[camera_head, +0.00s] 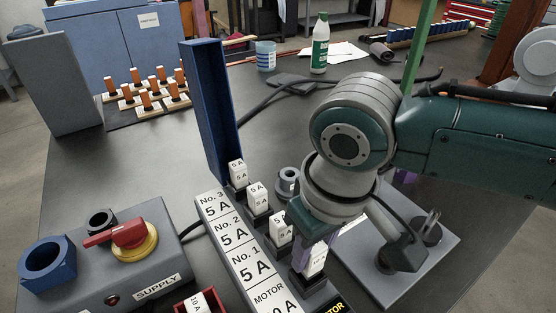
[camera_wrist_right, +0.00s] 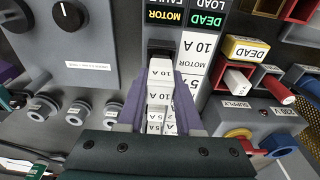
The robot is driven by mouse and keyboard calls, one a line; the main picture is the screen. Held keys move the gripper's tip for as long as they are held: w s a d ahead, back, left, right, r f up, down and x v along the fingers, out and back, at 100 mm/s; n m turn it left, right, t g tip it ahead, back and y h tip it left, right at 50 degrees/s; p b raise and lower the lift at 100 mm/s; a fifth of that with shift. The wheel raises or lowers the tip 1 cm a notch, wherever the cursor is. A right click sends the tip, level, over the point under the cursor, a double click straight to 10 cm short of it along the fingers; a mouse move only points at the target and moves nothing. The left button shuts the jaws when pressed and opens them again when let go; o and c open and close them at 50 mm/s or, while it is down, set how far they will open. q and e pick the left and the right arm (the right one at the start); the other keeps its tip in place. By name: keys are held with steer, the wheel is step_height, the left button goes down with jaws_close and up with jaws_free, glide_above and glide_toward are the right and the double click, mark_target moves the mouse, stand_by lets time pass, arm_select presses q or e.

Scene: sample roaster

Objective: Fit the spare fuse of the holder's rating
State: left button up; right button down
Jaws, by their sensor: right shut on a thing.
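The fuse holder block carries a white label strip (camera_head: 233,238) reading No. 3, No. 2 and No. 1 at 5 A, and MOTOR at 10 A. White 5 A fuses, such as the one at No. 3 (camera_head: 237,172), stand upright beside the strip. My right gripper (camera_head: 312,250) is at the MOTOR end, shut on a white fuse (camera_head: 314,262). In the right wrist view, the purple fingers flank this fuse (camera_wrist_right: 160,70), marked 10 A, beside the MOTOR 10 A label (camera_wrist_right: 194,58). I cannot tell whether it is fully seated. My left gripper is not in view.
A red tray (camera_head: 182,308) holds a 10 A fuse (camera_head: 196,302). The supply box (camera_head: 150,275) has a red-handled switch (camera_head: 128,236). A tall blue panel (camera_head: 209,115) stands behind the holders. In the wrist view, a yellow DEAD sign (camera_wrist_right: 246,50) stands near red trays.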

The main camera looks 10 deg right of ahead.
steer(key=shift+f+b, duration=0.85)
steer(key=shift+f, duration=0.75)
steer(key=c, duration=0.5)
jaws_free()
steer(key=r+p, duration=0.1)
steer(key=r, duration=0.2)
steer(key=r+p, duration=0.1)
steer(key=r, duration=0.2)
steer(key=s+r+p, duration=0.1)
steer(key=r+p, duration=0.1)
steer(key=r, duration=0.2)
steer(key=shift+d, duration=0.2)
steer(key=shift+s, duration=0.1)
